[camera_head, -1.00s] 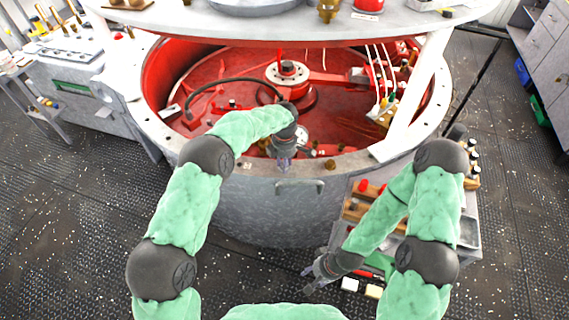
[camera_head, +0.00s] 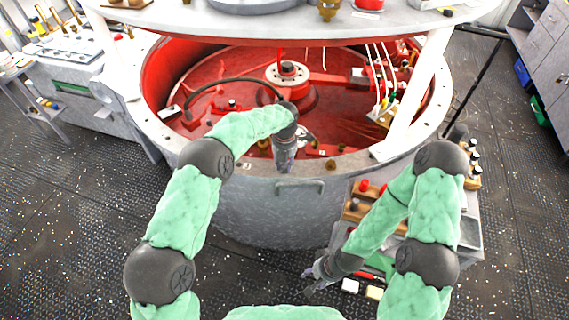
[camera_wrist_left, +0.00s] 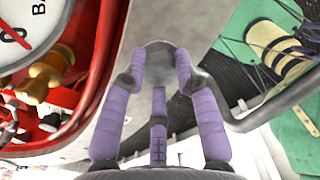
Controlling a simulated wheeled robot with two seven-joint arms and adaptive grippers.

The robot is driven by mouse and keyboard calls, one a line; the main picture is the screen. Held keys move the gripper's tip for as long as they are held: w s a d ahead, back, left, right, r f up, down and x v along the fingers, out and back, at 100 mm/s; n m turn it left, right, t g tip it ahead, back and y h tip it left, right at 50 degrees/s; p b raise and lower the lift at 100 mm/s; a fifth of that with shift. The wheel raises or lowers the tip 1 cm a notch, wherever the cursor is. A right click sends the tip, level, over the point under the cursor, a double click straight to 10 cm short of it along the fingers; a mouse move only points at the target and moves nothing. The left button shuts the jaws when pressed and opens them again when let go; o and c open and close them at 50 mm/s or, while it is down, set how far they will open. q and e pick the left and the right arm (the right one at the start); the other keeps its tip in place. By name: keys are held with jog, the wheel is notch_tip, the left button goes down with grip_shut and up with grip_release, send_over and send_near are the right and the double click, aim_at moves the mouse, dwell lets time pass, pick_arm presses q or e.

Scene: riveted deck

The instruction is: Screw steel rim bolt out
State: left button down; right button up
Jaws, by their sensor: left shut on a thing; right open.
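The wide grey rim (camera_head: 235,166) runs around the red-lined pit. My left gripper (camera_head: 284,168) points down at the near part of this rim. In the left wrist view, its purple fingers (camera_wrist_left: 160,62) are closed around a grey metal piece (camera_wrist_left: 158,46), which looks like the steel rim bolt. The fingers cover much of it, and I cannot tell how far its shank stands out of the rim. My right gripper (camera_head: 315,273) is open and empty, low beside the small side cart (camera_head: 468,234).
A grey handle (camera_head: 300,184) sticks out of the pit's outer wall, close to my left gripper; its bar also shows in the wrist view (camera_wrist_left: 262,110). A brass fitting (camera_wrist_left: 46,76) and a dial (camera_wrist_left: 25,28) lie inside the rim. A white post (camera_head: 405,110) stands at right.

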aim_at(285, 165)
pick_arm(q)
jog(key=shift+s+f+n, duration=0.3)
jog(key=shift+f, duration=0.1)
jog(key=c, duration=0.9)
grip_release()
jog(key=shift+w, duration=0.1)
jog(key=shift+c, duration=0.2)
jog(key=shift+w+r, duration=0.1)
jog(key=shift+r, duration=0.05)
jog(key=shift+r, duration=0.15)
jog(key=shift+w+r, duration=0.1)
jog(key=shift+r, duration=0.15)
notch_tip(285, 165, up, 11)
jog(key=shift+r, duration=0.15)
